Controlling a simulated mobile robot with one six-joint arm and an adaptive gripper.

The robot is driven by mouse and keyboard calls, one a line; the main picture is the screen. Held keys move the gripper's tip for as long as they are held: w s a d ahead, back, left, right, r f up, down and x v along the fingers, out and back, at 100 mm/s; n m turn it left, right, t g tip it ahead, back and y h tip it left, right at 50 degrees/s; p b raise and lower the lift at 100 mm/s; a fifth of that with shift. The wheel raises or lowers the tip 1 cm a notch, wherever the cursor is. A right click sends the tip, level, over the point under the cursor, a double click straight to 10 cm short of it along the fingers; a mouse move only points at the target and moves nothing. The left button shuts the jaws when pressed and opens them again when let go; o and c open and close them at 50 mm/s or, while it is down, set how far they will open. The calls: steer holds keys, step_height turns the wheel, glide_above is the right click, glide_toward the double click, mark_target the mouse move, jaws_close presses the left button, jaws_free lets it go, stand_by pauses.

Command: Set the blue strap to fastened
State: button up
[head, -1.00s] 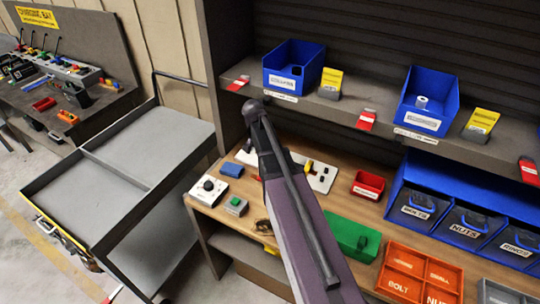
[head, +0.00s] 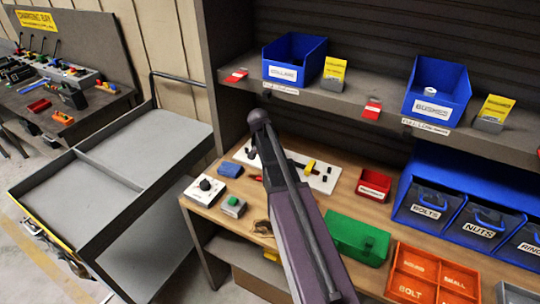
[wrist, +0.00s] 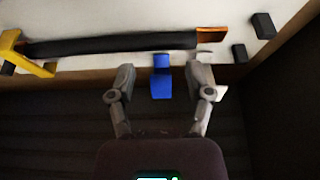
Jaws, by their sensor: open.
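The blue strap (wrist: 161,78) shows in the wrist view as a short blue tab at the edge of a white board. It lies between the two fingers of my gripper (wrist: 161,71), which are spread apart with a gap on each side of it. A long black bar (wrist: 110,46) with an orange end runs across the board just beyond the strap. In the head view the white board (head: 326,181) lies on the wooden bench. There my arm covers part of it and hides my gripper and the strap.
A yellow clamp piece (wrist: 33,55) stands at the bar's left end, and black blocks (wrist: 263,25) sit at right. Near the board are a blue block (head: 230,169), a red bin (head: 373,186) and a green box (head: 357,238). A shelf (head: 345,100) with blue bins overhangs the bench.

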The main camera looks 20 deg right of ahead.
steer(key=shift+b+x, duration=0.65)
steer(key=shift+x, duration=0.35)
jaws_close()
jaws_free()
steer(key=shift+r, duration=0.1)
steer(key=p+v, duration=1.2)
steer(key=v, duration=0.1)
steer(key=shift+r+p, duration=0.35)
steer(key=shift+p, duration=0.05)
steer(key=shift+s, duration=0.1)
